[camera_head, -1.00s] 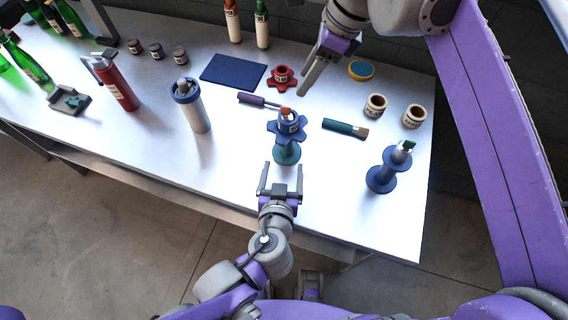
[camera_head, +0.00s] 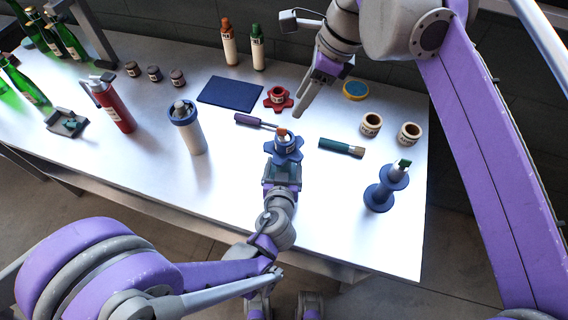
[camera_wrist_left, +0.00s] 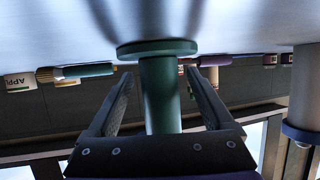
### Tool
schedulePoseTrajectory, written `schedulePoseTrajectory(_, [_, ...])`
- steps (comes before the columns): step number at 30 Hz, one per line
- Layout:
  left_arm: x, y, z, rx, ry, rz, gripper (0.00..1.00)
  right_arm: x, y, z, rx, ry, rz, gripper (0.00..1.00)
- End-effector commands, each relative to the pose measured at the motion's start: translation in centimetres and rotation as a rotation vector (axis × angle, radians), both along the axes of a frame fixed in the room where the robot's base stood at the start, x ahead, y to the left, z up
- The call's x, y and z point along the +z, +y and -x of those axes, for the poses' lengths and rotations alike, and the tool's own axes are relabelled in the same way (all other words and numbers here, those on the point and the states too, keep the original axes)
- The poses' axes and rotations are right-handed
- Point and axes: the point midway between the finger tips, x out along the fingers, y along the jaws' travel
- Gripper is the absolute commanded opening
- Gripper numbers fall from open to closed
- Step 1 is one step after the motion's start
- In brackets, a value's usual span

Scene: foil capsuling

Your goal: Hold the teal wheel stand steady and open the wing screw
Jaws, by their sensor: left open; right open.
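The teal wheel stand stands upright near the table's front edge; its blue lobed wheel (camera_head: 287,150) shows in the head view, with a labelled piece and an orange top (camera_head: 282,131) above it. I cannot tell which part is the wing screw. The left wrist view is upside down and shows the stand's teal post (camera_wrist_left: 160,95) and round base (camera_wrist_left: 157,49). My left gripper (camera_head: 283,170) is open, its fingers (camera_wrist_left: 162,88) on either side of the post with gaps visible. My right gripper (camera_head: 302,106) is open, above the table behind the stand, apart from it.
A purple-handled tool (camera_head: 250,121) lies behind the stand, with a red lobed wheel (camera_head: 278,99) farther back. A teal-handled brush (camera_head: 340,147) and a blue spool stand (camera_head: 379,195) are to the right. A white canister (camera_head: 190,135) stands left. The front table between is clear.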

Motion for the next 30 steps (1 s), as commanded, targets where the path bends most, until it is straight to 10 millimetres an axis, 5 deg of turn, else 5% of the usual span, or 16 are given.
schedulePoseTrajectory(7, [-0.02, 0.0, -0.03, 0.0, 0.0, 0.0, 0.84, 0.0, 0.0, 0.0, 0.0, 0.0, 0.0, 0.5])
schedulePoseTrajectory(21, [-0.01, -0.01, -0.02, 0.0, 0.0, 0.0, 0.0, 0.0, 0.0, 0.0, 0.0, 0.0, 0.0, 0.5])
schedulePoseTrajectory(30, [0.0, -0.01, -0.01, 0.0, 0.0, 0.0, 0.0, 0.0, 0.0, 0.0, 0.0, 0.0, 0.0, 0.5])
